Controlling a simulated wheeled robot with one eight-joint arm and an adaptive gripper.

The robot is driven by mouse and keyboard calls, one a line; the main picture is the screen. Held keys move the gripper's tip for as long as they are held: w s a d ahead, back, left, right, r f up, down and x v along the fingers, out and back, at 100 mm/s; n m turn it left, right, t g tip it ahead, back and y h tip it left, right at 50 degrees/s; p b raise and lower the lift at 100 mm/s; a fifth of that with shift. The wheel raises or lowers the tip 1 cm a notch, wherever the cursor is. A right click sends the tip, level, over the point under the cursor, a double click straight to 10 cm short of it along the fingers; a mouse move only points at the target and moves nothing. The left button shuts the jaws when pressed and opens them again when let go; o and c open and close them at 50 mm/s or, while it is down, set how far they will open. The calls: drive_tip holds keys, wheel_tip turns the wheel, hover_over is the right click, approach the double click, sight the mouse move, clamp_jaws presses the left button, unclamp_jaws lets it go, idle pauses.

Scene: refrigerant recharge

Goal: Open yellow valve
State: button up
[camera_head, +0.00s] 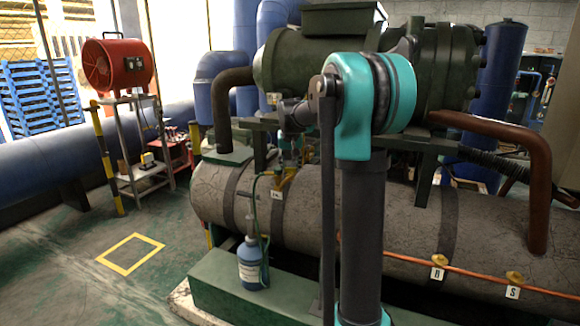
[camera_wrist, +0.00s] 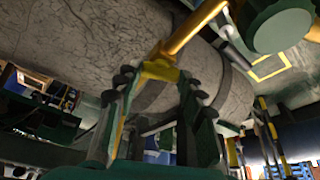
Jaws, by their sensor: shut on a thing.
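The yellow valve (camera_wrist: 160,70) sits at the fingertips of my gripper (camera_wrist: 160,85) in the wrist view, with a yellow bar (camera_wrist: 195,27) running up and right from it. My gripper is shut on the valve's yellow part. In the head view the yellow valve (camera_head: 287,180) shows as a small patch on top of the large grey cylinder, just above a white tag lettered A. My gripper (camera_head: 290,157) is there directly above it, small and partly hidden among pipes. How far the valve is turned cannot be told.
A blue-white bottle (camera_head: 250,264) with a thin hose stands on the green base left of my arm. The big grey cylinder (camera_head: 400,225) carries tags B and S and a copper line. The dark green compressor (camera_head: 300,75) is above. A yellow floor square (camera_head: 132,253) lies in free floor left.

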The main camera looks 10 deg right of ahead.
drive_tip(key=n+y, duration=0.1)
drive_tip(key=n, duration=0.1)
drive_tip(key=n+y, duration=0.1)
drive_tip(key=n, duration=0.2)
drive_tip(key=shift+d+n, duration=0.2)
drive_tip(key=shift+n, duration=0.1)
drive_tip(key=shift+d+n+g+y, duration=0.1)
drive_tip(key=shift+n+g+y, duration=0.25)
drive_tip(key=shift+n, duration=0.8)
drive_tip(key=shift+n+g+y, duration=0.15)
drive_tip(key=shift+n+y, duration=0.4)
drive_tip(key=shift+n, duration=0.6)
drive_tip(key=o, duration=1.2)
drive_tip(key=shift+c, duration=0.2)
drive_tip(key=shift+r, duration=0.1)
drive_tip(key=v, duration=1.1)
drive_tip(key=shift+d+r, duration=0.2)
drive_tip(key=shift+r, duration=0.15)
